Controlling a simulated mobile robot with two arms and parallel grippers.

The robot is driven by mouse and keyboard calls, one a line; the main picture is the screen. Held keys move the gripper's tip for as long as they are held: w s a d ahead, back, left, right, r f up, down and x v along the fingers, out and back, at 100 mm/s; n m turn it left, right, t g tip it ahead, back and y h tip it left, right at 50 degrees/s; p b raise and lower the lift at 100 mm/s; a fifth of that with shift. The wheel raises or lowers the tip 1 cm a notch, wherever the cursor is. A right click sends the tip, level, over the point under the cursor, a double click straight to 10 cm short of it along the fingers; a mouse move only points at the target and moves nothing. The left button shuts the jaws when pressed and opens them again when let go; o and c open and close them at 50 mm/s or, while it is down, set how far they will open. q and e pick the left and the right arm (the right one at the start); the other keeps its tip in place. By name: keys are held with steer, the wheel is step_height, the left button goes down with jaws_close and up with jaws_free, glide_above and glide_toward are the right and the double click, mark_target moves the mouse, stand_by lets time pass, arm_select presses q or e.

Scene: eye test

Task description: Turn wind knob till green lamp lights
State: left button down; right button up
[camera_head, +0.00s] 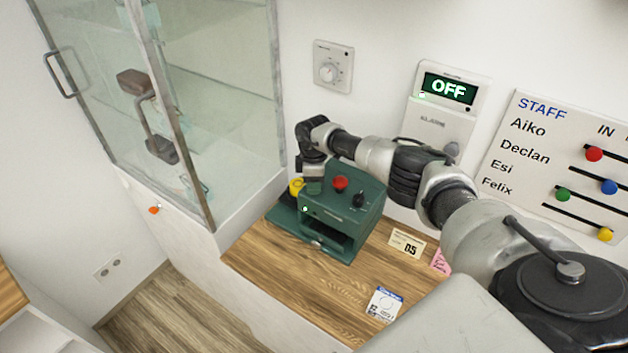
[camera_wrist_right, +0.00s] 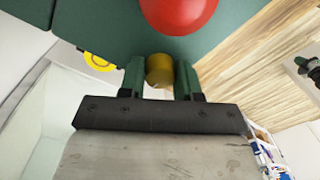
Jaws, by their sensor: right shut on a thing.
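A dark green box (camera_head: 352,225) with an open slot in its front stands on the wooden counter. A red button (camera_head: 340,183) and a black knob (camera_head: 359,199) are on its top. My right gripper (camera_head: 312,187) is at the box's top left. In the right wrist view its green fingers (camera_wrist_right: 160,82) are shut on a brass-yellow knob (camera_wrist_right: 159,69), close to the red button (camera_wrist_right: 180,10). A small pale dot (camera_head: 305,209) shows on the box; I cannot tell whether it is a lit lamp. My left gripper is not in view.
A glass cabinet (camera_head: 245,100) stands left of the box. A wall dial (camera_head: 333,68), an alarm panel reading OFF (camera_head: 448,89) and a staff board (camera_head: 535,120) are behind.

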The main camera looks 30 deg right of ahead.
stand_by(0.4)
steer(key=o, duration=0.9)
steer(key=shift+o, duration=0.2)
step_height(320, 180, up, 11)
steer(key=b, duration=0.2)
steer(key=shift+w, duration=0.25)
steer(key=shift+d+f, duration=0.1)
steer(key=shift+f, duration=0.05)
